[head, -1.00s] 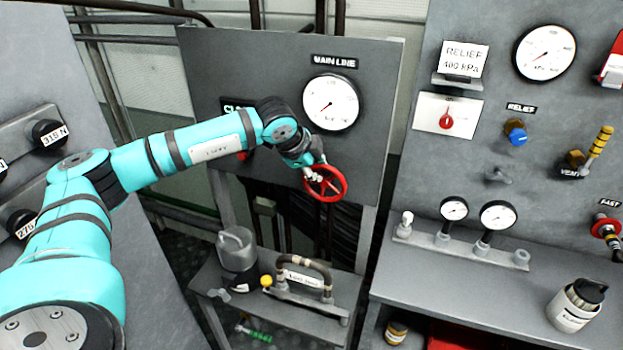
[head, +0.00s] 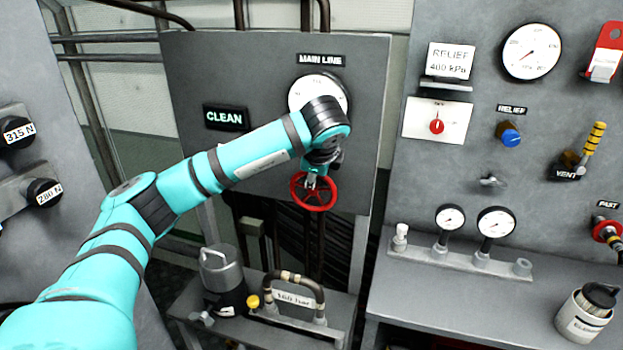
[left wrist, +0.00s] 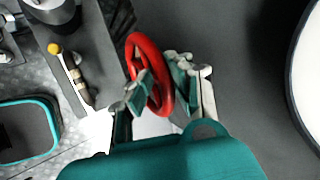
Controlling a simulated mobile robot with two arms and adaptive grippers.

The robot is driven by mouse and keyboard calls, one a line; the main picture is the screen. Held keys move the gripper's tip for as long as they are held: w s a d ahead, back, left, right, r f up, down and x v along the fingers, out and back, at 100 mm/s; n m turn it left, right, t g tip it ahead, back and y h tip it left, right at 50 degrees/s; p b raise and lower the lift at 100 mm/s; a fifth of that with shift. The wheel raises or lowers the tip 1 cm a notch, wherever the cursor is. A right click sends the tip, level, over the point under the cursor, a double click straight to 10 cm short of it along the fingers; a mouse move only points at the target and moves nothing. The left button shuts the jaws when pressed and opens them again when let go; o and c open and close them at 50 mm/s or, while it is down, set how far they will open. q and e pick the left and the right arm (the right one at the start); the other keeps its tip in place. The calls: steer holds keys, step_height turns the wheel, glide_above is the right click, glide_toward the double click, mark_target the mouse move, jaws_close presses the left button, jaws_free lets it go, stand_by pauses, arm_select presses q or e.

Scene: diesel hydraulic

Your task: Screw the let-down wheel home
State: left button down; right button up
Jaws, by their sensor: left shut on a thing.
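The red handwheel (head: 312,207) is on the grey panel below the MAIN LINE gauge (head: 310,92). I take it to be the let-down wheel. My left gripper (head: 314,178) reaches it from above and is shut on its rim. In the left wrist view the fingers (left wrist: 162,88) sit on either side of the red rim (left wrist: 133,45). My left wrist hides the lower part of the gauge and the area just above the wheel. How far the wheel is screwed in cannot be told. My right gripper is not in view.
A lit CLEAN sign (head: 225,118) is left of the arm. Below the wheel, a low shelf holds a grey metal can (head: 222,275) and a handled tool (head: 292,298). A panel with the RELIEF and VENT valves (head: 475,100) stands to the right.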

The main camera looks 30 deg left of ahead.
arm_select(q)
steer(key=shift+w+r, duration=0.1)
steer(key=shift+r, duration=0.15)
steer(key=c, duration=1.4)
jaws_free()
steer(key=shift+c, duration=0.2)
steer(key=shift+o, duration=1.2)
steer(key=shift+w+f, duration=0.15)
steer(key=shift+f, duration=0.1)
steer(key=v, duration=1.2)
